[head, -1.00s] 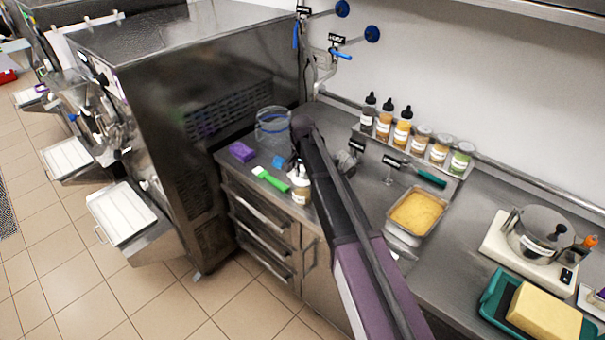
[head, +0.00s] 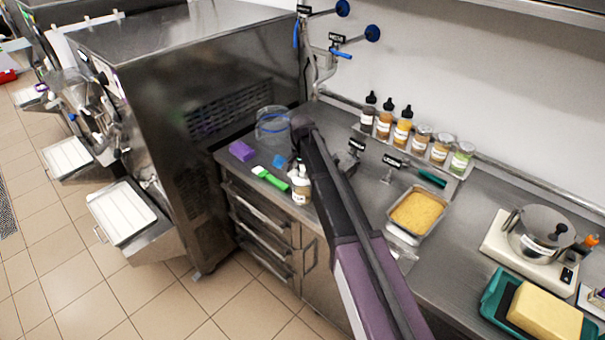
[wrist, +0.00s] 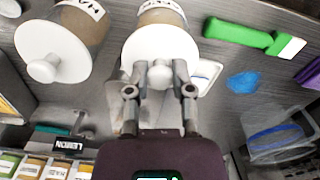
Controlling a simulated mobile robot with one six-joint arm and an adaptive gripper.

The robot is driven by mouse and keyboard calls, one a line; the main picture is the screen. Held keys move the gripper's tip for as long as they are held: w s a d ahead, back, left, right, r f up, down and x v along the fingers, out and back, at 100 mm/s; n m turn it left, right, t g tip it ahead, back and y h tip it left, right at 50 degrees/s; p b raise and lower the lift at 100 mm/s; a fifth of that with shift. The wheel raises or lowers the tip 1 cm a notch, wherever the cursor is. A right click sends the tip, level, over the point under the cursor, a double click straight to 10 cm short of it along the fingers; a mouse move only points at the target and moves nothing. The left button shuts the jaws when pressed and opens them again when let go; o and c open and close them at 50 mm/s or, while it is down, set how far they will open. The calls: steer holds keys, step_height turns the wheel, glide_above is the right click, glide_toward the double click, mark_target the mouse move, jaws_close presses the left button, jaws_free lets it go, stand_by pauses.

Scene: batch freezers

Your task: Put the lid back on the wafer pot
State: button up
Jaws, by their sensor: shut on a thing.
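In the wrist view my gripper (wrist: 160,78) is shut on the knob of a round white lid (wrist: 142,48). The lid lies over the mouth of a pot with a brownish body (wrist: 160,16) and a white label, whose name I cannot read. Whether the lid is fully seated or slightly above the rim is unclear. In the head view this labelled pot (head: 301,196) stands near the counter's front edge, with my gripper (head: 297,166) at its top, partly hidden by my arm. A second pot (wrist: 84,22) with a knobbed white lid (wrist: 50,52) stands beside it.
A green-handled tool (head: 270,178), a purple block (head: 242,151), a blue piece (head: 279,161) and a clear tub (head: 272,126) lie left of the pot. A yellow-filled pan (head: 417,212) and several bottles and jars (head: 403,127) stand to the right and behind.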

stand_by(0.9)
steer(key=o, duration=0.9)
steer(key=shift+c, duration=0.2)
steer(key=o, duration=0.4)
steer(key=shift+r+p, duration=3.5)
jaws_close()
